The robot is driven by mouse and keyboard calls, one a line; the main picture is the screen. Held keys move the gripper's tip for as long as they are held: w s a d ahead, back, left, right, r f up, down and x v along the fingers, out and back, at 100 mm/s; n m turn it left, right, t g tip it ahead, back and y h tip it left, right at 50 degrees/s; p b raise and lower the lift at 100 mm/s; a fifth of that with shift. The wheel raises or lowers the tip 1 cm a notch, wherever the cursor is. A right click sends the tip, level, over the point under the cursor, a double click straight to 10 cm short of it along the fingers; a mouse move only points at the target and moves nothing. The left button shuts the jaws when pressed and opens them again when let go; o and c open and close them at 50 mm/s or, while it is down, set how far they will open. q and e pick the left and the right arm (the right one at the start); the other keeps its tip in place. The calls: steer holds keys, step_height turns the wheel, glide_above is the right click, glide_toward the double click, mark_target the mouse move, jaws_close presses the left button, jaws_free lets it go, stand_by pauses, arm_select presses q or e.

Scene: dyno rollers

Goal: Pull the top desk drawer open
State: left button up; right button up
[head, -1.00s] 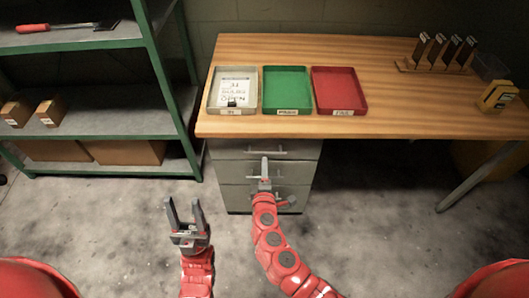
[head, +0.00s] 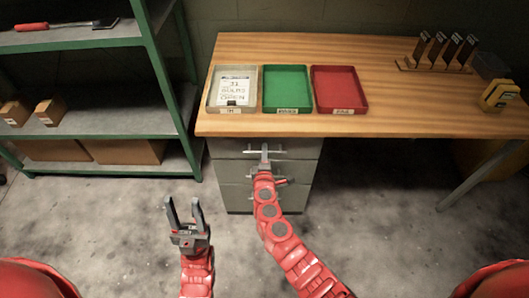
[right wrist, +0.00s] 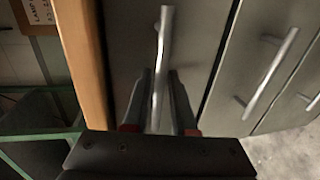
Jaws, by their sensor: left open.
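The grey desk drawer unit stands under the left part of the desk. Its top drawer (head: 228,148) looks closed in the head view, just under the desktop edge. The top drawer's bar handle (right wrist: 164,35) runs between the fingers of my right gripper (right wrist: 160,90) in the right wrist view. Those fingers are drawn close together around the bar. In the head view my right gripper (head: 265,155) is at the top drawer front and covers part of the handle. My left gripper (head: 184,215) is open and empty, low above the floor to the left of the drawers.
The wooden desktop (head: 400,105) overhangs the drawers and carries a white tray (head: 231,88), a green tray (head: 287,88) and a red tray (head: 339,88). A green-framed shelf (head: 160,70) stands to the left. The floor (head: 110,235) before the drawers is clear.

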jaws_close()
stand_by(1.1)
